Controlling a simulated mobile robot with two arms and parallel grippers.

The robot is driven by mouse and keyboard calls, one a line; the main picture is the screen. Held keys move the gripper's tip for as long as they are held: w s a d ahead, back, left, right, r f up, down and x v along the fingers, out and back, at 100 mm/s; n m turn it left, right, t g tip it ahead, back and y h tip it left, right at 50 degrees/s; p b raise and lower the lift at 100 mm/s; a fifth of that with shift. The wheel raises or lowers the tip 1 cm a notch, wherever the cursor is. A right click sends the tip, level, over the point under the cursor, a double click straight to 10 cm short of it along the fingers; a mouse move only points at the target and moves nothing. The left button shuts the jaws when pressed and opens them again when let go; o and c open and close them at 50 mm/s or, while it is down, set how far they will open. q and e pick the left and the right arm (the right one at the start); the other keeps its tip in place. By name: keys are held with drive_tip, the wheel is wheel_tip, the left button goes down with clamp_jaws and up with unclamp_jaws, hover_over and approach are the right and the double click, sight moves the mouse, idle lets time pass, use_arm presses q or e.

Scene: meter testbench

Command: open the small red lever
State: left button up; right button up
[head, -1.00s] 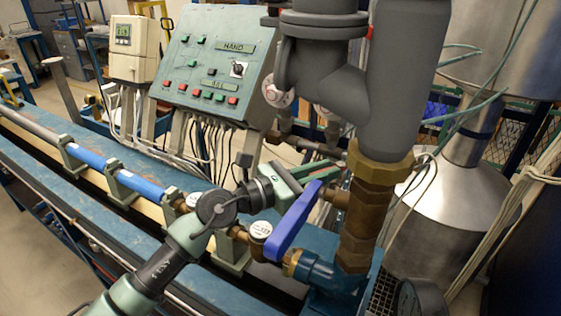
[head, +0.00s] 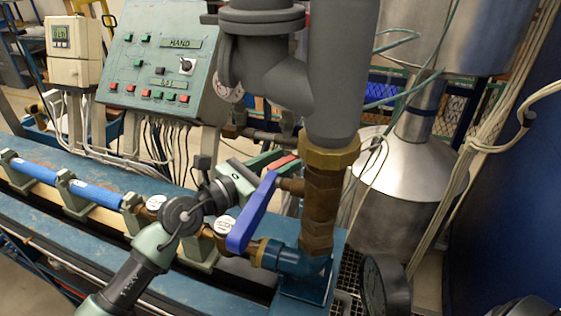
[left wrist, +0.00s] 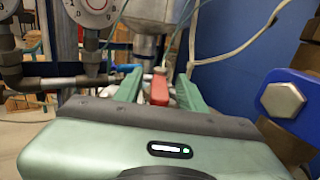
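The small red lever (head: 286,161) shows behind the blue lever in the head view, partly hidden by my gripper. In the left wrist view the red lever (left wrist: 159,88) stands between my two green fingers, with gaps visible on both sides. My left gripper (head: 262,160) reaches in behind the large blue lever (head: 252,211). It is open around the red lever; I cannot tell how deep the lever sits between the fingers. In the left wrist view the left gripper (left wrist: 158,92) points forward at the lever. My right gripper is not in view.
A brass and brown vertical pipe (head: 322,205) stands right of the blue lever. A blue lever end with a bolt (left wrist: 285,100) is close on the right in the wrist view. A control panel (head: 165,60) stands behind. Dial meters (left wrist: 92,12) are at upper left.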

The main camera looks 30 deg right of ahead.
use_arm(q)
drive_tip(key=b+v, duration=0.1)
drive_tip(key=v, duration=0.7)
drive_tip(key=shift+b, duration=0.4)
drive_tip(key=shift+d, duration=0.1)
